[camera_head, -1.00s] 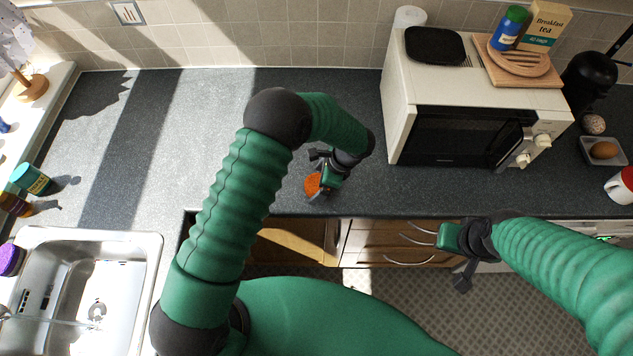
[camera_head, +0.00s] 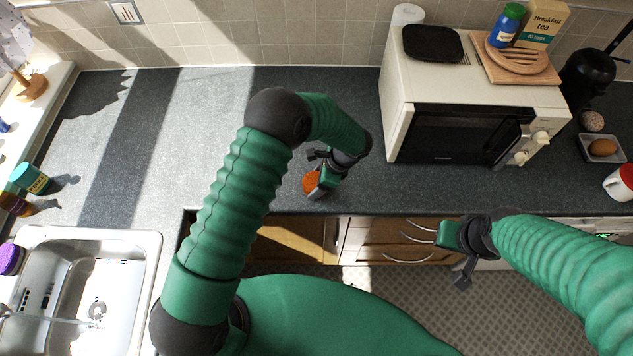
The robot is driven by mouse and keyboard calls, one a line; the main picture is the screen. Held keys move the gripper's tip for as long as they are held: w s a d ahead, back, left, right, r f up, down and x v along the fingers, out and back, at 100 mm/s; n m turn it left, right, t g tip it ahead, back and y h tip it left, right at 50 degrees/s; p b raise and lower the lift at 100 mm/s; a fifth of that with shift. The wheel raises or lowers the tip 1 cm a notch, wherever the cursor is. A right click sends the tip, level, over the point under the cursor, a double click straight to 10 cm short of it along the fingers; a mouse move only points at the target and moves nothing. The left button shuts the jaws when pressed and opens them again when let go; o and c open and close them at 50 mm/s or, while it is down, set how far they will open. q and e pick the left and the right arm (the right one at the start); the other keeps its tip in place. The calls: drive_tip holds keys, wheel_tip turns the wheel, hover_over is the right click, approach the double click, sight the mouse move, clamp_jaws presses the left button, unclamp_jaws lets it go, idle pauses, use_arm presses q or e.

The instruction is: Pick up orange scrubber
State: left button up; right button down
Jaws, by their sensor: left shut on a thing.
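The orange scrubber (camera_head: 310,182) is a small round orange thing at the front part of the dark countertop (camera_head: 225,150), left of the microwave. My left gripper (camera_head: 318,177) is over it, its fingers shut on it; they hide part of the scrubber. I cannot tell whether the scrubber touches the counter. My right gripper (camera_head: 452,258) hangs in front of the drawers at the right, away from the scrubber, with its fingers apart and nothing between them.
A white microwave (camera_head: 395,120) stands right of my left gripper, with a board, tea box and blue jar on top. A steel sink (camera_head: 150,245) is at the lower left. An egg dish (camera_head: 600,157) and red-and-white mug (camera_head: 618,185) are far right. The counter's left middle is clear.

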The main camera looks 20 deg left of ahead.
sight(313, 182)
use_arm(q)
drive_tip(key=shift+w+r, duration=0.1)
drive_tip(key=shift+r, duration=0.15)
drive_tip(key=r+b, duration=0.1)
drive_tip(key=r, duration=0.1)
drive_tip(key=shift+s+d+r+b, duration=0.1)
drive_tip(key=shift+s+r+b, duration=0.1)
drive_tip(key=shift+r+b, duration=0.2)
drive_tip(key=s+d+b, duration=0.2)
drive_tip(key=s+d, duration=0.2)
drive_tip(key=s, duration=0.2)
drive_tip(key=s+d+r+b, duration=0.1)
drive_tip(key=s+d, duration=0.3)
drive_tip(key=s, duration=0.3)
drive_tip(key=shift+s+r+b, duration=0.25)
drive_tip(key=shift+r+b, duration=0.05)
drive_tip(key=shift+b, duration=0.1)
